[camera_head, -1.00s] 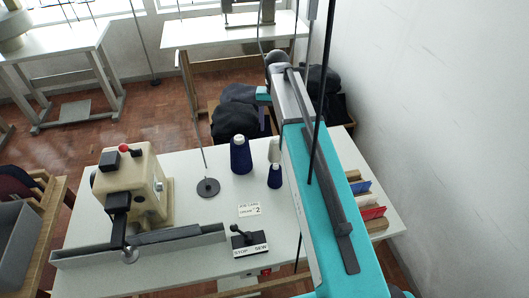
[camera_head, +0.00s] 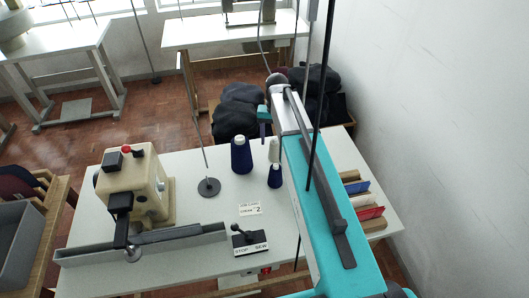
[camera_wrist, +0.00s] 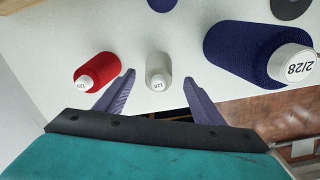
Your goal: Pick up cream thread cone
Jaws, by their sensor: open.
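The cream thread cone (camera_wrist: 158,66) stands between the two spread fingers of my gripper (camera_wrist: 159,78) in the wrist view, with a gap on each side. In the head view the cream cone (camera_head: 274,150) is upright behind a small navy cone (camera_head: 275,178). My gripper (camera_head: 263,128) shows there only in part, near the table's far edge; my arm hides the rest. My gripper is open and empty.
In the wrist view, a red cone (camera_wrist: 97,68) stands close beside the left finger and a large navy cone (camera_wrist: 245,48) beyond the right finger. The sewing machine (camera_head: 150,190), a disc-based rod (camera_head: 208,187) and a stop/sew lever box (camera_head: 250,243) stand on the white table.

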